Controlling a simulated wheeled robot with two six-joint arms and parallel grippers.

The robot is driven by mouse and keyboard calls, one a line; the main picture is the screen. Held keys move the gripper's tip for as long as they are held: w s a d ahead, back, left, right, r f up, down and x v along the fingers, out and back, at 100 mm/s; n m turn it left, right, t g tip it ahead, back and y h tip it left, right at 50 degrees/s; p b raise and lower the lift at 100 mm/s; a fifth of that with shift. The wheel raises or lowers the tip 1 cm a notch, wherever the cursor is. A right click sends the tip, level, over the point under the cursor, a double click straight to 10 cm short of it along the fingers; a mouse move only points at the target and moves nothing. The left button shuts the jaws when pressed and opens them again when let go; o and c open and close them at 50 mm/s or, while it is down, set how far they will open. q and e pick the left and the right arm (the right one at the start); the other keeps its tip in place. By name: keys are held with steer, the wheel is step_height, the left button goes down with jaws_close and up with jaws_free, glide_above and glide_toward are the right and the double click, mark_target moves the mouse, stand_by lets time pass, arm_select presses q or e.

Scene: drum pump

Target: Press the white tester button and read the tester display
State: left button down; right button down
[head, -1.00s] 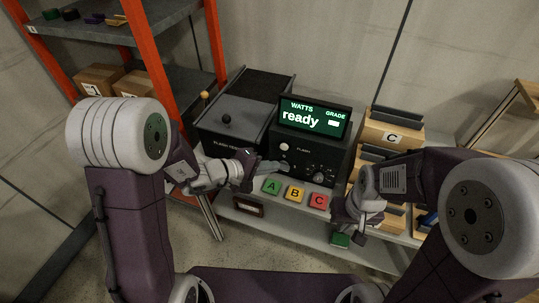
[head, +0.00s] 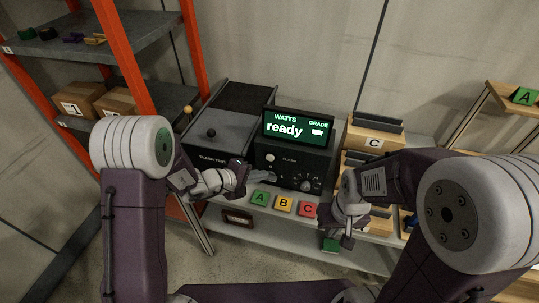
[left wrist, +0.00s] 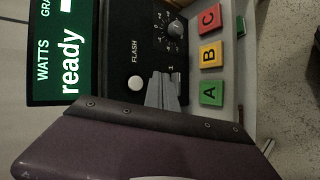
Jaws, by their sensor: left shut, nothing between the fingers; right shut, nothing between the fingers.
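The tester is a black box with a lit display (head: 297,128) reading "WATTS", "ready" and "GRADE" with a pale block under it. Its round white button (head: 269,157) is on the front panel; it also shows in the left wrist view (left wrist: 135,82). My left gripper (head: 270,177) is shut and empty, its fingertips at the lower front of the tester, below the button in the head view. In the left wrist view the fingertips (left wrist: 163,88) are beside the button; contact cannot be told. My right gripper (head: 347,241) is shut and empty, pointing down at the bench's front, right of the tester.
Green A (head: 260,197), yellow B (head: 283,204) and red C (head: 307,209) tiles lie before the tester. A grey-black flash test box (head: 222,133) stands left of it. A wooden C rack (head: 374,142) stands right. A green piece (head: 331,245) is near my right gripper.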

mark_target(270, 158)
arm_select(q)
steer(key=shift+w+d, duration=0.35)
steer(key=shift+w, duration=0.6)
steer(key=shift+w+d, duration=0.3)
steer(key=shift+w, duration=0.6)
stand_by(0.6)
steer(key=shift+w+d+b, duration=0.15)
steer(key=shift+w+b, duration=0.25)
steer(key=shift+b, duration=0.2)
